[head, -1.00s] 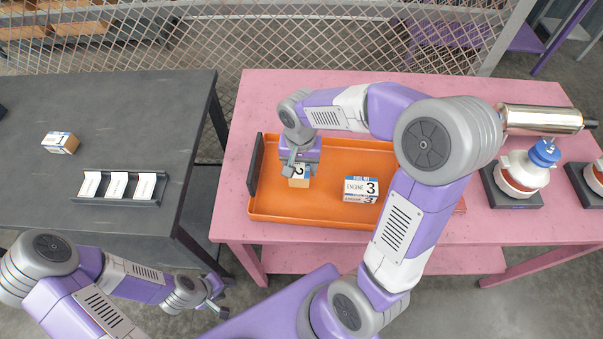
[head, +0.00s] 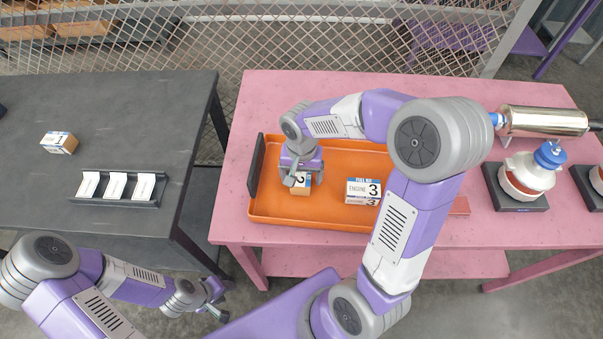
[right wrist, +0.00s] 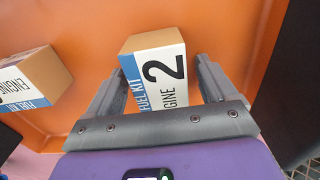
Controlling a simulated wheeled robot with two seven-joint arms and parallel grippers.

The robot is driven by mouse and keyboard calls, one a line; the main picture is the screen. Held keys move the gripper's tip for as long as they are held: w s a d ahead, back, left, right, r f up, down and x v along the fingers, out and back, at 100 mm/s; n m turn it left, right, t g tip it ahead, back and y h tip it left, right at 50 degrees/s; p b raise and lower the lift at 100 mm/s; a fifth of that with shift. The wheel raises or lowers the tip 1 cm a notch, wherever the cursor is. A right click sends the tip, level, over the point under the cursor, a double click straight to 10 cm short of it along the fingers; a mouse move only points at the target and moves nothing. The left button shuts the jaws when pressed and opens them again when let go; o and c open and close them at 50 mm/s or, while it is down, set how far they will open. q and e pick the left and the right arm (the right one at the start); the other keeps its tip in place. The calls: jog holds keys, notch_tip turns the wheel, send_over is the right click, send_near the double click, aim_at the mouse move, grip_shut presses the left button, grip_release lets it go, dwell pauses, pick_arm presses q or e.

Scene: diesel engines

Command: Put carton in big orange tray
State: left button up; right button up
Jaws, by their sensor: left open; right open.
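The big orange tray (head: 290,213) lies on the pink table. A carton marked 2 (head: 300,187) sits in its left part. A carton marked ENGINE 3 (head: 362,190) sits in the tray to its right. A carton marked 1 (head: 59,142) stands on the dark table at left. My right gripper (head: 301,181) is open over the carton marked 2; in the right wrist view that carton (right wrist: 155,72) lies between the spread fingers (right wrist: 160,90), with gaps visible on both sides. My left gripper (head: 217,297) is open and empty, low in front of the tables.
A black rack with white cards (head: 117,187) lies on the dark table (head: 130,115). A metal cylinder (head: 543,121) and a white-and-blue engine part (head: 532,168) on a black base stand on the pink table (head: 255,100) at right. A gap separates the tables. Wire mesh stands behind.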

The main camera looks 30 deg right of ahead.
jog(key=shift+r, duration=0.25)
notch_tip(320, 180, up, 11)
jog(key=p, duration=0.3)
jog(key=shift+f+p, duration=0.1)
jog(key=shift+p, duration=0.25)
jog(key=shift+r, duration=0.55)
